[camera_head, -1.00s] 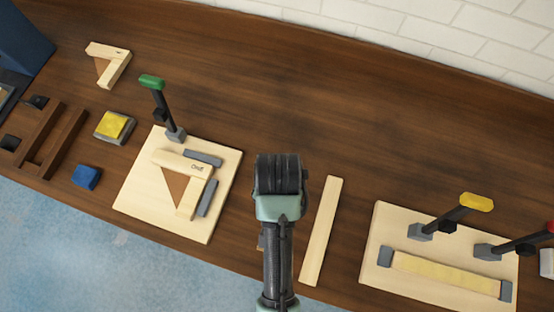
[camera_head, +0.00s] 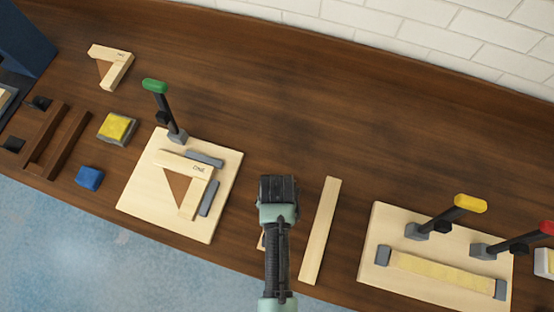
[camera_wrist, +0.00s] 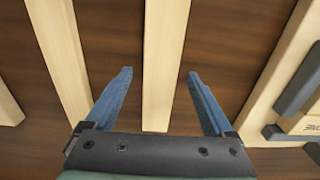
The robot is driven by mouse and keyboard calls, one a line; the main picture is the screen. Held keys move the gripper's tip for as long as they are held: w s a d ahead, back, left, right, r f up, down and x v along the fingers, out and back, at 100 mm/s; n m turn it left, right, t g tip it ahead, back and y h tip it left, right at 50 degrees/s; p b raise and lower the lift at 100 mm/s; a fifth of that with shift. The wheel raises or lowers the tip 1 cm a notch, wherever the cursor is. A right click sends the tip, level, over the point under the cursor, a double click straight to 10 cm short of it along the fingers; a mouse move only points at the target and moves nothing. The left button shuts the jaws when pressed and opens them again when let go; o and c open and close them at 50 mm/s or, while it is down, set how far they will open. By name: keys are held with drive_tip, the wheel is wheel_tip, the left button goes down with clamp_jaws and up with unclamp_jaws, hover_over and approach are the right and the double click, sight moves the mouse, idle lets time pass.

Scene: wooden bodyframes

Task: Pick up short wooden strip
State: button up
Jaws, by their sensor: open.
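The short wooden strip (camera_wrist: 165,60) is pale and lies on the dark table in the middle of the wrist view. In the head view my arm hides most of it; a sliver (camera_head: 261,237) shows left of the arm. My gripper (camera_wrist: 160,73) is open and empty, with one blue finger on each side of the strip in the picture. Its near end shows between the fingers. Whether the fingers are down at its level, I cannot tell. In the head view, the gripper (camera_head: 277,190) points down over the table and its fingertips are hidden.
A longer pale strip (camera_head: 320,232) lies right of my gripper. Left is a board (camera_head: 135,200) with a triangular frame and a green-handled clamp (camera_head: 165,110). Right is a board (camera_head: 375,235) with yellow and red clamps. The table behind is clear.

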drive_tip(key=shift+c, duration=0.3)
clamp_jaws()
